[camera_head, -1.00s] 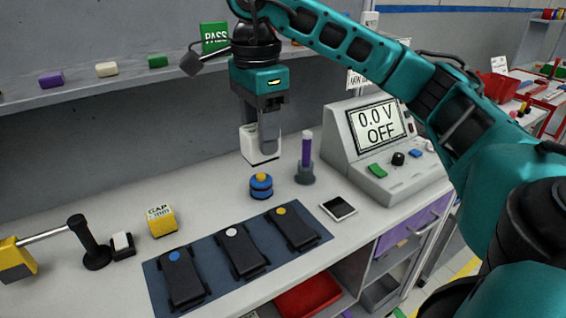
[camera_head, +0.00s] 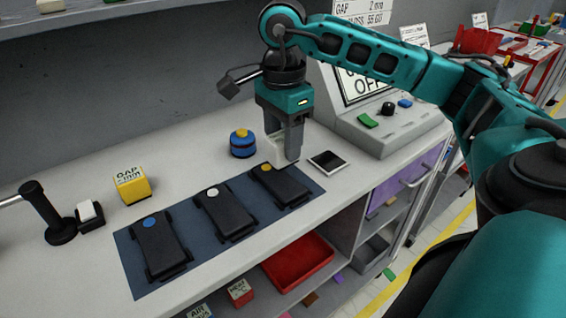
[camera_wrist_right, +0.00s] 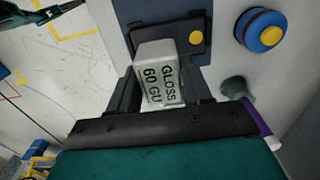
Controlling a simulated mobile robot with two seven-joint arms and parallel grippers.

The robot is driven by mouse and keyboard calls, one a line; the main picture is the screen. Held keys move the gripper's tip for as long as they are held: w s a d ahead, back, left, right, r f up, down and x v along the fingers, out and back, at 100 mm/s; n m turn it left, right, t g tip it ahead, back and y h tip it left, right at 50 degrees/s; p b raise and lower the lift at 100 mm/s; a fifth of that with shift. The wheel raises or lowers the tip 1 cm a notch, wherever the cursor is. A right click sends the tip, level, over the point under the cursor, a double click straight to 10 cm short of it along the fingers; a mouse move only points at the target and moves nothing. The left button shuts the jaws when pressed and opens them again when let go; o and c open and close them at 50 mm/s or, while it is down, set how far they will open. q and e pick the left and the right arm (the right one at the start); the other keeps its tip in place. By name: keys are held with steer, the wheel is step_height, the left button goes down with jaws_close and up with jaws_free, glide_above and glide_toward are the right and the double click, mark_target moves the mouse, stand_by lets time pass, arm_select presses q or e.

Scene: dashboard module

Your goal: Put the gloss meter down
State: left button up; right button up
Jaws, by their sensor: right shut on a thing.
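The gloss meter (camera_wrist_right: 160,75), a small white block marked GLOSS 60 GU, is between the fingers of my right gripper (camera_wrist_right: 160,92). In the head view my right gripper (camera_head: 284,150) points down with the meter (camera_head: 274,147) partly hidden behind a finger. It is at the far end of the black module with the yellow dot (camera_head: 278,187). In the wrist view the meter overlaps the lower edge of that module (camera_wrist_right: 180,40). I cannot tell whether it touches anything below. My left gripper is not in view.
The blue mat (camera_head: 205,242) also holds modules with white (camera_head: 226,213) and blue (camera_head: 160,247) dots. A blue round tool (camera_head: 243,144), a small dark-screened device (camera_head: 328,161) and the power supply (camera_head: 390,130) are nearby. A yellow gap gauge (camera_head: 131,186) stands left.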

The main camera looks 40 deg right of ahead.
mark_target(283, 161)
steer(key=shift+f, duration=0.75)
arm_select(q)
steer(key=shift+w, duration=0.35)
arm_select(e)
steer(key=shift+f, duration=1.8)
arm_select(q)
steer(key=shift+b, duration=0.3)
arm_select(e)
steer(key=shift+f, duration=0.2)
steer(key=o, duration=1.2)
steer(key=shift+o, duration=0.2)
steer(key=shift+r, duration=0.1)
